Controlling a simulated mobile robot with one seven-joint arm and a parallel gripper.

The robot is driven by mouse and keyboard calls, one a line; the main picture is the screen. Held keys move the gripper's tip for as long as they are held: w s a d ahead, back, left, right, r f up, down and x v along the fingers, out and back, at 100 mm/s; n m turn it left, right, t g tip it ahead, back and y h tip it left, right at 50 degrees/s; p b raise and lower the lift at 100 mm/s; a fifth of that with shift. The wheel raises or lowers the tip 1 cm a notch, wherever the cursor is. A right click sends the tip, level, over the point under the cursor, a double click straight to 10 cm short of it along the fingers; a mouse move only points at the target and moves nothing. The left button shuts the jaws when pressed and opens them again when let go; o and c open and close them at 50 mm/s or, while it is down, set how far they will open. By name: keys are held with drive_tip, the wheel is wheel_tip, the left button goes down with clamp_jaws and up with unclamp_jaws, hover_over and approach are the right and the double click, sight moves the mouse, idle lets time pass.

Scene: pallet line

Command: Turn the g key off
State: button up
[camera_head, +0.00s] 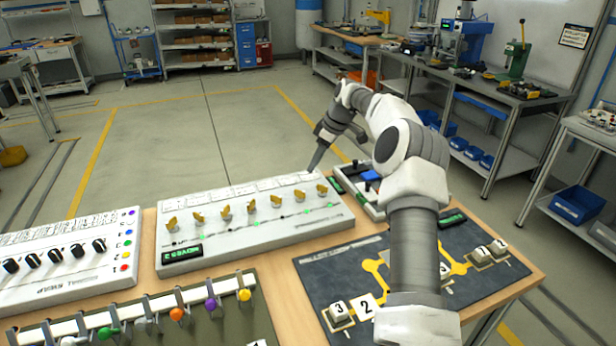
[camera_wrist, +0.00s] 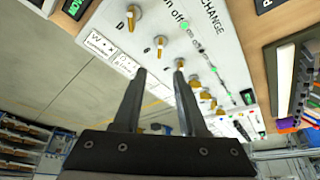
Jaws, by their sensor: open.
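A white panel (camera_head: 250,232) on the table carries a row of several gold keys. The rightmost key (camera_head: 322,190) is at its right end. Small green lights and a green display (camera_head: 182,253) show on its face. My gripper (camera_head: 315,166) is above the far edge near the right end. In the wrist view, my open gripper (camera_wrist: 160,70) has two separated fingers, with a gold key (camera_wrist: 160,42) just beyond the tips and roughly between them. Another gold key (camera_wrist: 133,14) is at upper left. No contact is clear, and I cannot read which key is g.
A white box with black knobs (camera_head: 55,257) stands left. A rack with coloured hooks (camera_head: 175,310) is in front. A dark board with numbered blocks (camera_head: 340,285) lies right, partly behind my arm. A small device with a blue part (camera_head: 370,175) is beyond it.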

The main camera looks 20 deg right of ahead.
drive_tip(key=v, duration=0.5)
idle(0.3)
drive_tip(key=shift+a+r, duration=0.1)
drive_tip(key=s+a+r+m+h, duration=0.2)
drive_tip(key=s+a+r+h, duration=0.1)
drive_tip(key=s+a+r, duration=1.3)
drive_tip(key=s+a+f+m+t+h, duration=0.1)
drive_tip(key=s+a+m, duration=0.1)
drive_tip(key=s, duration=0.6)
drive_tip(key=s+a+m+t, duration=0.1)
drive_tip(key=s+a+m, duration=0.1)
drive_tip(key=s, duration=0.5)
drive_tip(key=s+f+m, duration=0.3)
drive_tip(key=s+f, duration=0.3)
drive_tip(key=s, duration=0.6)
drive_tip(key=shift+d+f+t+y, duration=0.15)
drive_tip(key=shift+f+t+y, duration=0.15)
drive_tip(key=shift+y, duration=0.1)
